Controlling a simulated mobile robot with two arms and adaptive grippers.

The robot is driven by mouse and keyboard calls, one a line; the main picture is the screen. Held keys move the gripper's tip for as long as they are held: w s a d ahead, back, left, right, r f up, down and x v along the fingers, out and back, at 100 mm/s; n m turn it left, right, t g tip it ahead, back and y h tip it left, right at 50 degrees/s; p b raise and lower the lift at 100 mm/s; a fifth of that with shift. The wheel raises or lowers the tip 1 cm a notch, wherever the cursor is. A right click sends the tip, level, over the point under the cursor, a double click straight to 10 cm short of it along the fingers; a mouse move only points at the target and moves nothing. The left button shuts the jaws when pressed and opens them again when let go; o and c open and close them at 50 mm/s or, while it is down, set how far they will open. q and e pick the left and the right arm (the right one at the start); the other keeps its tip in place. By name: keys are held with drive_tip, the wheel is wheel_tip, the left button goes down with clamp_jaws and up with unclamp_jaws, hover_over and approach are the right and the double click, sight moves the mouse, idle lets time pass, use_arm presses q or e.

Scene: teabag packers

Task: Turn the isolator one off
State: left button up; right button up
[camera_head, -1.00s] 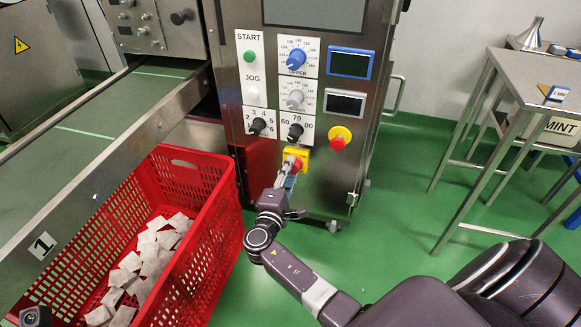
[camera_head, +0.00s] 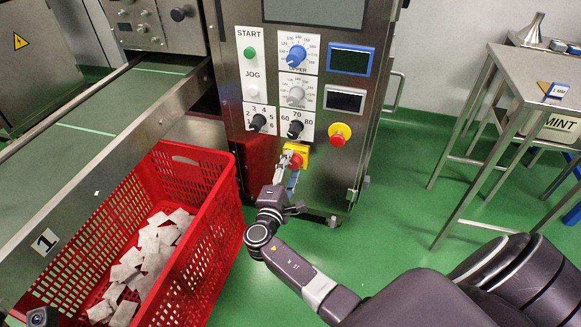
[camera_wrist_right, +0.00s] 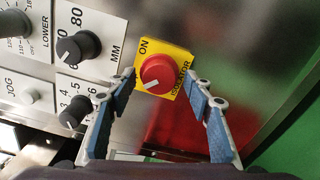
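The isolator is a red round knob on a yellow plate, low on the steel machine front (camera_head: 300,150). In the right wrist view the red knob (camera_wrist_right: 158,70) has a white mark toward its lower left, and "ON" is printed at the plate's upper left. The plate's other lettering is partly hidden. My right gripper (camera_head: 288,172) is just below and in front of the isolator. In the wrist view its two blue-padded fingers (camera_wrist_right: 161,85) are spread wide, one on each side of the knob, with nothing between the pads. My left gripper is not in view.
Other dials and an emergency button (camera_head: 339,134) sit above the isolator; a black selector knob (camera_wrist_right: 78,47) is close to the left finger. A red crate (camera_head: 190,185) with teabags stands left of my right arm. Green floor is open between machine and steel table (camera_head: 545,75).

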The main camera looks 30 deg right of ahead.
drive_tip(key=shift+s+a, duration=0.15)
drive_tip(key=v, duration=1.1)
drive_tip(key=shift+s+a, duration=0.2)
drive_tip(key=shift+s, duration=0.05)
